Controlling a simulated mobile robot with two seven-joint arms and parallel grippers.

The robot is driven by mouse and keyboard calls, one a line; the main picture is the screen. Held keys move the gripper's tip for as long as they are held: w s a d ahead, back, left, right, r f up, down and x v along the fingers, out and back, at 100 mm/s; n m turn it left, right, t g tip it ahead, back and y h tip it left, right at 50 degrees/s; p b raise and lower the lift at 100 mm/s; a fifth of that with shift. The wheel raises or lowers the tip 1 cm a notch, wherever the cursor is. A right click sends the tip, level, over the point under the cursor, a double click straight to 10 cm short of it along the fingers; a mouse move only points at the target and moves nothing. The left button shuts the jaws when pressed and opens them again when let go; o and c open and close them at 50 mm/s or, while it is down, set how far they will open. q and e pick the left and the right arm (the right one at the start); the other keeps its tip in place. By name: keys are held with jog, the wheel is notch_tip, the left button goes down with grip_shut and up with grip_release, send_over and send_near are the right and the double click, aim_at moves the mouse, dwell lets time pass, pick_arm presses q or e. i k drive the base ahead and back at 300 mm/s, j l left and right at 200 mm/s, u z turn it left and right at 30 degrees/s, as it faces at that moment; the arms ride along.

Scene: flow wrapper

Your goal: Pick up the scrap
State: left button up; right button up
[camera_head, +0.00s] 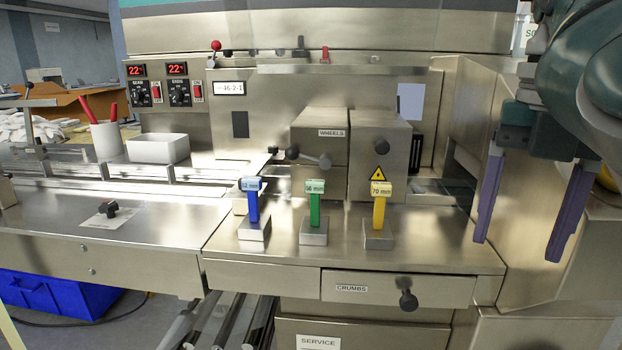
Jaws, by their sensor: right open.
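I cannot make out with certainty any piece of scrap in the head view. A pile of pale wrapped-looking pieces (20,125) lies at the far left, too small to tell apart. My right gripper (518,248) hangs at the right with its two purple fingers pointing down and wide apart. It is open, with nothing between the fingers, and appears in front of the right end of the steel machine. My left gripper is not in view.
Blue (253,207), green (315,208) and yellow (379,212) size gauges stand on the steel ledge. A crumbs drawer (385,290) is below. A white tub (158,148) and a cup with red-handled tools (106,139) stand left. A blue crate (60,295) is on the floor.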

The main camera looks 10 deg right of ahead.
aim_at(416, 189)
jog(key=i+l, duration=0.15)
jog(key=i, duration=0.25)
jog(key=i+l, duration=0.15)
jog(key=i, duration=0.25)
jog(key=i+l, duration=0.15)
jog(key=i, duration=0.25)
